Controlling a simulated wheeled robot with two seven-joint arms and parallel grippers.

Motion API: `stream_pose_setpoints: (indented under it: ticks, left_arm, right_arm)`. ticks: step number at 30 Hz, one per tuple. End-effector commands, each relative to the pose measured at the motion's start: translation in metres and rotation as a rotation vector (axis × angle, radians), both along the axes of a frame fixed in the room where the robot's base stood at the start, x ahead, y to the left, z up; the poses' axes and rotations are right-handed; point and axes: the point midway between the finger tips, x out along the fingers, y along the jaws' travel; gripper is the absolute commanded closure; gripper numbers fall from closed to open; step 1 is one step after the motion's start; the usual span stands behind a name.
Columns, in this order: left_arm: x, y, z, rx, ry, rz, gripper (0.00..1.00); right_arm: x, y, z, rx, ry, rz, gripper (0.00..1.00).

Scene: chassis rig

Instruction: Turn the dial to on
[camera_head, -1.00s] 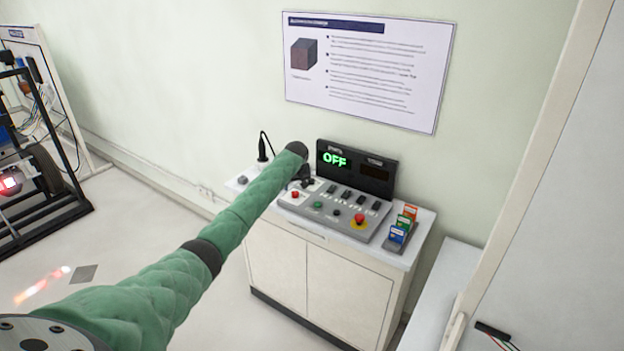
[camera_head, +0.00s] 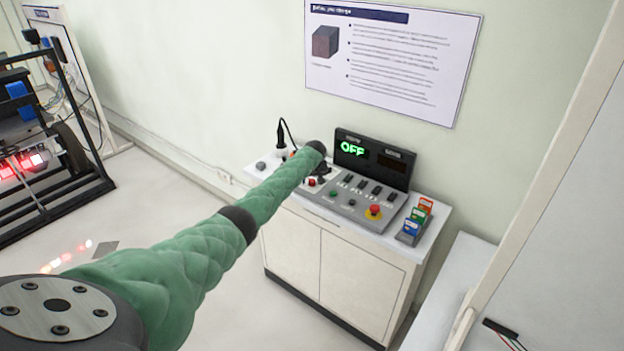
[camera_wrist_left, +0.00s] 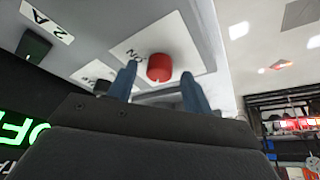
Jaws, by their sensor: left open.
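A red dial (camera_wrist_left: 160,68) sits on a white plate (camera_wrist_left: 190,40) marked "ON" in the left wrist view. In the head view the red dial (camera_head: 312,181) shows small beside my left gripper (camera_head: 318,170), on the left part of the control panel. In the left wrist view my left gripper (camera_wrist_left: 158,85) is open, with one blue-grey finger on each side of the dial. I cannot tell whether the fingers touch it. The display (camera_head: 368,158) reads "OFF" in green. My right gripper is not in view.
The panel (camera_head: 350,207) with several buttons and a red stop button (camera_head: 374,211) stands on a white cabinet (camera_head: 322,262). A rack of coloured cards (camera_head: 417,222) is at its right. A dark frame rig (camera_head: 50,180) stands at the left. A pale door frame (camera_head: 545,170) is at right.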

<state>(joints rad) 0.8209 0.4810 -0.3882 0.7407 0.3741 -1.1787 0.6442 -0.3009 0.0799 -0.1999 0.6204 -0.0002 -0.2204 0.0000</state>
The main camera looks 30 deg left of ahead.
Motion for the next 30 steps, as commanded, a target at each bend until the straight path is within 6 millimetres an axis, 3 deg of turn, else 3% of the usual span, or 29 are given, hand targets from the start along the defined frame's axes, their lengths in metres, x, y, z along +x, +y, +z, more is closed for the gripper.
stream_pose_setpoints:
  ticks: [7,14,30]
  left_arm:
    - [-0.0001,-0.0001,-0.0012,-0.001,0.001,0.0,0.5]
    - [-0.0001,-0.0001,-0.0008,-0.001,0.001,0.0,0.94]
    - [-0.0011,0.0008,-0.0028,-0.001,0.0,-0.131,0.94]
  right_arm:
    - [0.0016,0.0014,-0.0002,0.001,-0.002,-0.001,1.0]
    - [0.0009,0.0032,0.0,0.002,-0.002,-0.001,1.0]
    - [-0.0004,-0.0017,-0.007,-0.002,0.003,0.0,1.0]
